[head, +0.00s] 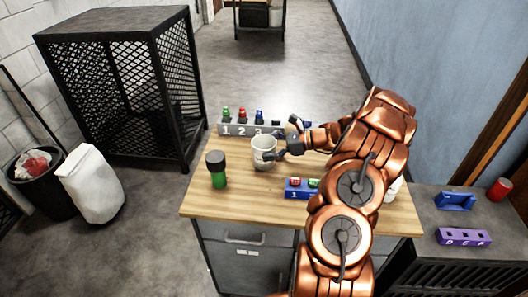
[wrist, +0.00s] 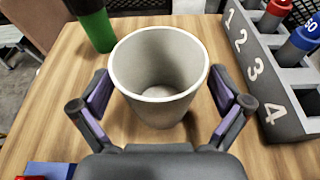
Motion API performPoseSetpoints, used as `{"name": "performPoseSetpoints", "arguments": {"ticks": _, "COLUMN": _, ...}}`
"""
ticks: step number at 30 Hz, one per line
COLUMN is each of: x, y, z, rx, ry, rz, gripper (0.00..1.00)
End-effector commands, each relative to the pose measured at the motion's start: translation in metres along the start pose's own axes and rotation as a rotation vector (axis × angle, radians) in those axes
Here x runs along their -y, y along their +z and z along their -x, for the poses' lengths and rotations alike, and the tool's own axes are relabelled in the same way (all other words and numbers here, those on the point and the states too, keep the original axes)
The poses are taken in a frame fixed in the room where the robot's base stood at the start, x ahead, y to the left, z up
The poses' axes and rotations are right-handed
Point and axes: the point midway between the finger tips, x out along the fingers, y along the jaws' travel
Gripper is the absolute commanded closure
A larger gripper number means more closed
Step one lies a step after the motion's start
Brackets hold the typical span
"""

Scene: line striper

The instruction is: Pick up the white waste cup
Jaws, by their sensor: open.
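The white waste cup (head: 263,152) stands upright on the wooden workbench (head: 240,203), near its middle. In the wrist view the cup (wrist: 160,65) looks empty, with its open rim facing up. My gripper (head: 282,145) is at the cup's right side in the head view. In the wrist view my gripper (wrist: 160,108) is open, with one finger on each side of the cup's near part. Small gaps show between the fingers and the cup wall, so it is not held.
A green bottle with a black cap (head: 217,169) stands left of the cup. A grey numbered rack (head: 245,128) with coloured bottles is close behind it. A blue numbered block (head: 297,188) lies in front. A purple rack (head: 463,236) sits on the dark side table.

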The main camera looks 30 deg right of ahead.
Motion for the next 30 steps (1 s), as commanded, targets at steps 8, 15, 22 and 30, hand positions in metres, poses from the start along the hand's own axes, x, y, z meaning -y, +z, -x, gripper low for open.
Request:
{"name": "performPoseSetpoints", "arguments": {"ticks": 8, "x": 0.0001, "y": -0.0001, "z": -0.0127, "rx": -0.001, "ry": -0.001, "rz": 0.001, "gripper": 0.0}}
{"name": "performPoseSetpoints", "arguments": {"ticks": 15, "x": -0.0001, "y": 0.0, "z": -0.0126, "rx": -0.001, "ry": 0.0, "rz": 0.001, "gripper": 0.12}}
{"name": "performPoseSetpoints", "arguments": {"ticks": 22, "x": -0.0002, "y": 0.0001, "z": -0.0126, "rx": 0.0, "ry": 0.0, "rz": 0.002, "gripper": 0.36}}
{"name": "performPoseSetpoints", "arguments": {"ticks": 30, "x": -0.0002, "y": 0.0002, "z": -0.0126, "rx": -0.001, "ry": 0.0, "rz": 0.002, "gripper": 0.53}}
